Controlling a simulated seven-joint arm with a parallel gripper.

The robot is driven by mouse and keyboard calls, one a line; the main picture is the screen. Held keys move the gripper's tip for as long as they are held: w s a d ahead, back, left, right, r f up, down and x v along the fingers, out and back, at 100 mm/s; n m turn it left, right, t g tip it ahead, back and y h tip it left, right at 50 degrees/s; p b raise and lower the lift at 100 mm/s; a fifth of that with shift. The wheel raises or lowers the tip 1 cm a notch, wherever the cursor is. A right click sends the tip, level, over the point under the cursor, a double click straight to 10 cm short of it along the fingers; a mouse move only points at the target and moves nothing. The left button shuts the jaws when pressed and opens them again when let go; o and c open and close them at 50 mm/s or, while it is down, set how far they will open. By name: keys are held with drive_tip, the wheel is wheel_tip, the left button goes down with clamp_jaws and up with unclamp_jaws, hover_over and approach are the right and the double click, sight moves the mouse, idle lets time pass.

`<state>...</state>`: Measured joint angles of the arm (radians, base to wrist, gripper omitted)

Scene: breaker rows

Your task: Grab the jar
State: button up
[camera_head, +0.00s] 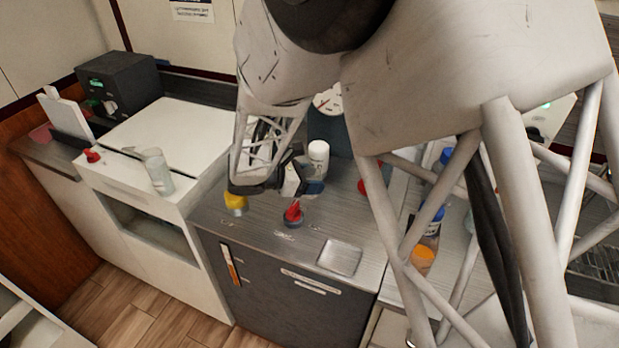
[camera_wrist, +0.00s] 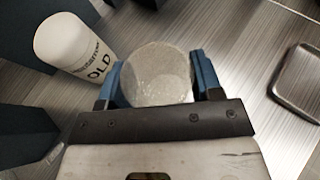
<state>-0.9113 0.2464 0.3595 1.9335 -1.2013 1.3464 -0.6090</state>
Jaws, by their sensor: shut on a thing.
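My gripper (camera_wrist: 157,85) is shut on a round, greyish, translucent jar (camera_wrist: 157,72), with one blue finger on each side of it. The wrist view looks onto the jar's round end; its lower part is hidden. In the head view my gripper (camera_head: 311,186) is low over the grey cabinet top, and the held jar cannot be made out clearly there. A white bottle marked "OLD" (camera_wrist: 75,46) stands close to the jar, at its left in the wrist view. The same bottle shows just behind my gripper in the head view (camera_head: 318,156).
A red-topped item (camera_head: 293,212), a yellow item (camera_head: 236,203) and a shallow metal tray (camera_head: 340,258) are on the grey top. A clear glass container (camera_head: 158,172) stands on the white cabinet at left. Bottles with blue (camera_head: 431,212) and orange lids (camera_head: 422,261) stand at right.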

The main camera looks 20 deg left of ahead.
drive_tip(key=s+d+r, duration=0.1)
drive_tip(key=s+d, duration=0.7)
drive_tip(key=s, duration=0.2)
drive_tip(key=shift+s+d+r, duration=0.15)
drive_tip(key=shift+s+r, duration=0.2)
drive_tip(key=shift+s, duration=0.05)
drive_tip(key=shift+f, duration=0.1)
